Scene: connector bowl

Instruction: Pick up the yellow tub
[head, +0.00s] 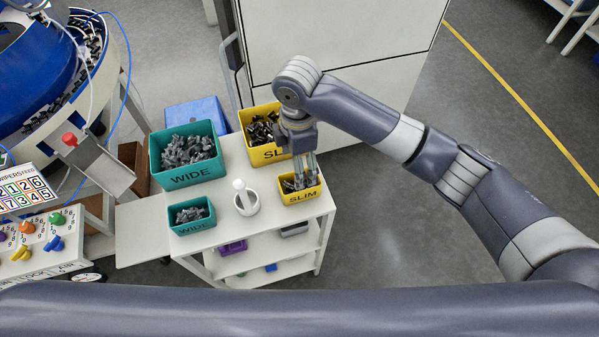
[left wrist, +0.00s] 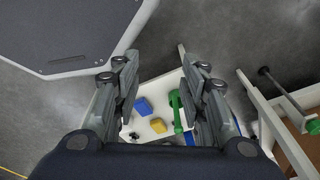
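Two yellow tubs marked SLIM stand on the white cart, both holding grey parts. The larger yellow tub (head: 270,154) is at the back, partly hidden by my right arm. The smaller yellow tub (head: 302,197) is at the front right corner. My right gripper (head: 306,181) points down at the smaller tub, its two fingers apart with a gap between them. The fingertips overlap the tub's opening; contact with its wall cannot be told. My left gripper (left wrist: 162,92) is open and empty in the left wrist view, and is not seen in the head view.
A large teal tub (head: 187,174) and a small teal tub (head: 193,227), marked WIDE, stand on the cart's left. A white cabinet (head: 330,35) rises behind. Floor is clear to the right.

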